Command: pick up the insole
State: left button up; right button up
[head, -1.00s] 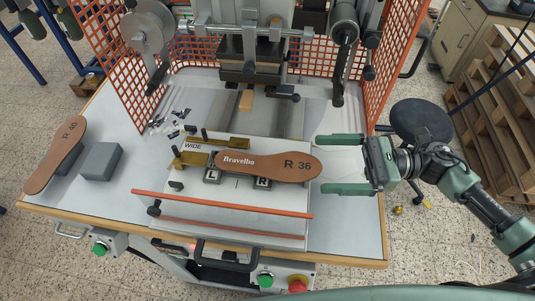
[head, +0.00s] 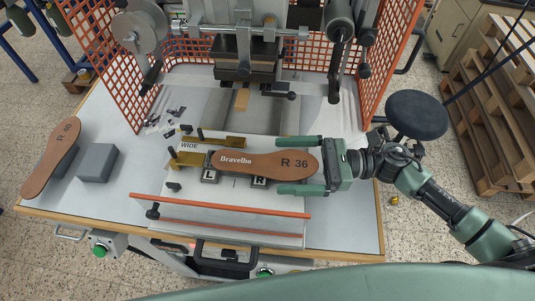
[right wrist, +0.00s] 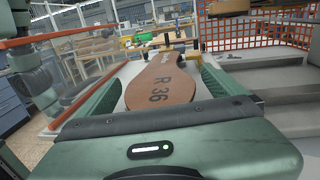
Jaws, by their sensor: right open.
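The brown insole (head: 262,163) marked "Bravelho" and "R 36" lies on the white fixture plate, over the L and R blocks. In the right wrist view the insole (right wrist: 160,82) shows between the fingers with its wide end nearest. My right gripper (head: 298,165) is open, its two green fingers on either side of the insole's right end, not closed on it. A second insole (head: 50,158) marked "R 40" rests at the table's left edge, partly over a grey block. My left gripper is not in view.
A grey block (head: 98,162) stands at the left. Brass guides (head: 215,142) and dark pegs sit behind the insole. An orange bar (head: 220,206) runs along the plate's front. The stamping press (head: 245,55) and orange mesh guards (head: 395,60) stand behind.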

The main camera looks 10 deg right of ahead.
jog(key=shift+a, duration=0.2)
jog(key=c, duration=1.9)
